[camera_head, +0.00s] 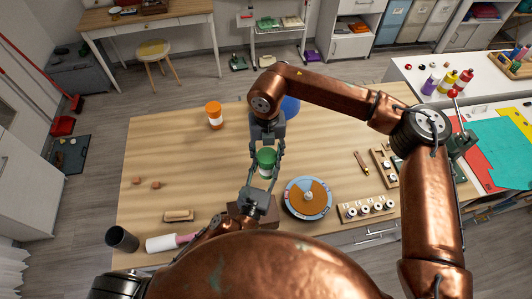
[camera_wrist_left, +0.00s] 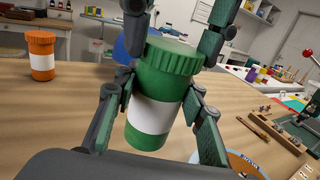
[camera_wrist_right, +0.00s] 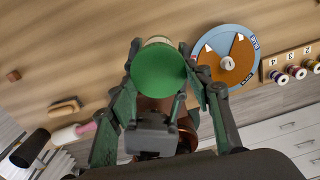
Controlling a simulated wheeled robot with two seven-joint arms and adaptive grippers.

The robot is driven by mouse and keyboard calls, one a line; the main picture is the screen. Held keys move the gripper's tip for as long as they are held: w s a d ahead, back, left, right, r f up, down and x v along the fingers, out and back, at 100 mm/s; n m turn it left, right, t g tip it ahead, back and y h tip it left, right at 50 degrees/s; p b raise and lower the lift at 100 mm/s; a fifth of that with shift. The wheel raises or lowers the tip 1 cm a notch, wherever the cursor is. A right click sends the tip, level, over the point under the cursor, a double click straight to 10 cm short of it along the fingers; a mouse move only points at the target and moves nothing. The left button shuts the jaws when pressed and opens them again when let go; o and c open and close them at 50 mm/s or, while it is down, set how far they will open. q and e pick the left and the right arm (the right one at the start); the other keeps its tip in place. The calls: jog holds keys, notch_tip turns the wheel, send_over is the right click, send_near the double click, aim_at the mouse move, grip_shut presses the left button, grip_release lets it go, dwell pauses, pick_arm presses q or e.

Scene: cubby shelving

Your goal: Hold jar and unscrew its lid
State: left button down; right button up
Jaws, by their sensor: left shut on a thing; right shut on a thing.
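A green jar with a white label (camera_wrist_left: 154,115) is held above the wooden table. Its ribbed green lid (camera_wrist_left: 175,54) sits on top, and the jar leans in the left wrist view. My left gripper (camera_head: 263,179) comes from the near side and is shut on the jar's body, a finger on each side of the label. My right gripper (camera_head: 267,147) comes from the far side, above, and is shut on the lid. In the right wrist view the round lid top (camera_wrist_right: 158,70) lies between its fingers. Any gap between lid and jar cannot be told.
An orange jar (camera_head: 214,115) stands at the back left of the table (camera_head: 165,150). A blue round object (camera_head: 290,106) is partly hidden behind my right arm. A colour wheel (camera_head: 308,198) and a spool rack (camera_head: 366,208) are at right.

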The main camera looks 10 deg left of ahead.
jog(key=n, duration=0.4)
jog(key=shift+w+r, duration=0.1)
jog(key=shift+w, duration=0.15)
jog(key=n, duration=0.5)
jog(key=shift+n, duration=0.3)
jog(key=n, duration=0.5)
jog(key=shift+w+d+n, duration=0.15)
jog(key=shift+n, duration=0.25)
jog(key=n, duration=0.5)
jog(key=shift+w+n, duration=0.1)
jog(key=shift+n, duration=0.2)
jog(key=n, duration=0.5)
jog(key=shift+w+n, duration=0.1)
jog(key=shift+n, duration=0.2)
jog(key=n, duration=0.3)
jog(key=shift+w+a+n, duration=0.1)
jog(key=shift+a+n, duration=0.1)
jog(key=shift+n, duration=0.2)
jog(key=n, duration=0.5)
jog(key=shift+a+n, duration=0.15)
jog(key=shift+n, duration=0.25)
jog(key=n, duration=0.5)
jog(key=shift+a, duration=0.1)
